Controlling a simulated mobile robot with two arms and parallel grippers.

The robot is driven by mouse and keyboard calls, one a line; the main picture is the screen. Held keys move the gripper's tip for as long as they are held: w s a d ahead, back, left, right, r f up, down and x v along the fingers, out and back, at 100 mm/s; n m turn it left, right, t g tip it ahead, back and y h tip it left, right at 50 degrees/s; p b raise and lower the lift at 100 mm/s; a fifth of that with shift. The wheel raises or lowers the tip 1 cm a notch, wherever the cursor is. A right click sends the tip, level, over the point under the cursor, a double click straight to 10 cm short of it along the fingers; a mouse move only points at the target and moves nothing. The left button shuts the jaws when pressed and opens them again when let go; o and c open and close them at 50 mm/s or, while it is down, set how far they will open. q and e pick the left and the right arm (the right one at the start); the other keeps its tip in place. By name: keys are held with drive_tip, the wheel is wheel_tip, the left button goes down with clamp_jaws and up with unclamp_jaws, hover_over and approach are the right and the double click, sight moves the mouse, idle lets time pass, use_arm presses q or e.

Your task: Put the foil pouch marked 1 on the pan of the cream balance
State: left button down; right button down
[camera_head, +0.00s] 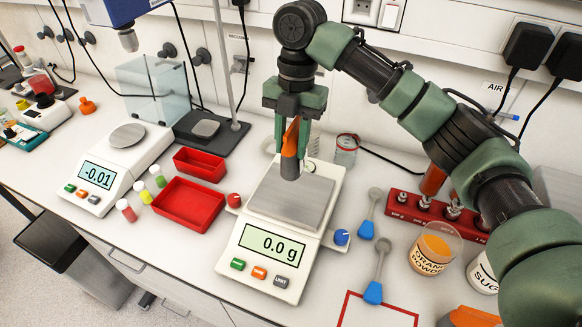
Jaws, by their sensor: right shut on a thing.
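My right gripper (294,112) is shut on a narrow orange and grey pouch (290,150). The pouch hangs nearly upright below the fingers, and its lower end overlaps the back part of the pan in the picture. I cannot read a mark on it or tell whether it touches the pan. The cream balance (232,262) stands at the middle of the bench, and its display reads 0.0 g. Its square grey pan (300,208) looks otherwise bare. My left gripper is not in view.
A white balance (92,178) reading -0.01 stands to the left. Red trays (188,205) and small capped vials lie between the balances. Blue-handled scoops (375,270), a beaker of orange powder (435,248) and a red weight block (400,206) stand to the right. A grey stand rod (224,60) rises behind.

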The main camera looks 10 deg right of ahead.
sight(291, 169)
wheel_tip(291, 169, down, 3)
drive_tip(key=shift+r, duration=0.2)
wheel_tip(291, 169, down, 4)
drive_tip(key=shift+p, duration=0.75)
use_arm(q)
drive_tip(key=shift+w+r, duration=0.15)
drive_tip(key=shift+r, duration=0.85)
use_arm(e)
drive_tip(key=shift+f, duration=0.45)
drive_tip(key=c, duration=1)
unclamp_jaws()
drive_tip(key=shift+f, duration=0.15)
drive_tip(key=shift+c, duration=0.2)
